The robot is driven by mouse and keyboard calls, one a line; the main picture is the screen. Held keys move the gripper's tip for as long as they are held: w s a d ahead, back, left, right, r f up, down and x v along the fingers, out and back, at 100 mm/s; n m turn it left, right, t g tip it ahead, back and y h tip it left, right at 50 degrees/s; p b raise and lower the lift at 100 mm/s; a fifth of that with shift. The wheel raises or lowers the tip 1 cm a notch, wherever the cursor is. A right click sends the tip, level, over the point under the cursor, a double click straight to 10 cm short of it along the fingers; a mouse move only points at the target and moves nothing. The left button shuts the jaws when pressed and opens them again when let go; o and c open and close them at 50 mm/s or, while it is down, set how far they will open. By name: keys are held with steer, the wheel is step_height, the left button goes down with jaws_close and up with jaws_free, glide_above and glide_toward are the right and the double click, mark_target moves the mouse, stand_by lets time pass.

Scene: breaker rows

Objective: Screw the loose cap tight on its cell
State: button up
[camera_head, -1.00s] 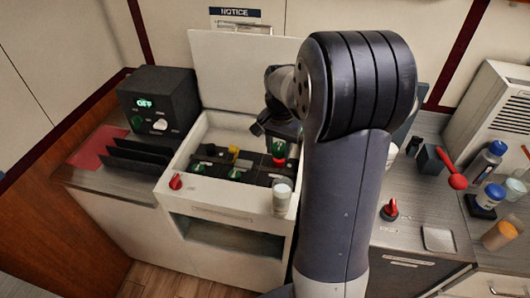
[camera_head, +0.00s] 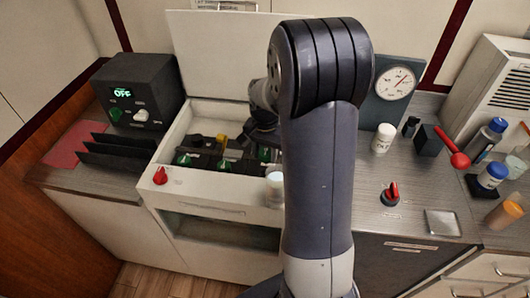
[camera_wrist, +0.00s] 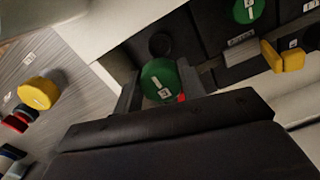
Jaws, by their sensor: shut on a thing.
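In the wrist view a round green cap (camera_wrist: 160,78) with a white label sits between the two fingers of my gripper (camera_wrist: 159,90), which is shut on it. A small bit of red shows at the cap's lower right edge. In the head view the green cap (camera_head: 264,154) shows low in the white open bin, at the right of a row of dark cells. My gripper there is largely hidden behind my arm. The cell under the cap is mostly hidden by the cap and fingers.
Other green caps (camera_head: 184,159) and a yellow piece (camera_head: 222,141) stand on the dark cells beside. A cup (camera_head: 275,188) and a red knob (camera_head: 160,175) are on the bin's front ledge. A white bottle (camera_head: 382,138) and a dial gauge (camera_head: 394,83) stand right.

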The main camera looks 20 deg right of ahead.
mark_target(265, 153)
steer(key=shift+f+b, duration=2.15)
steer(key=shift+f, duration=0.85)
steer(key=shift+f+b, duration=0.65)
steer(key=shift+f, duration=0.3)
steer(key=o, duration=1)
steer(key=shift+r, duration=0.1)
steer(key=shift+r, duration=0.1)
step_height(265, 153, up, 11)
steer(key=shift+f, duration=0.2)
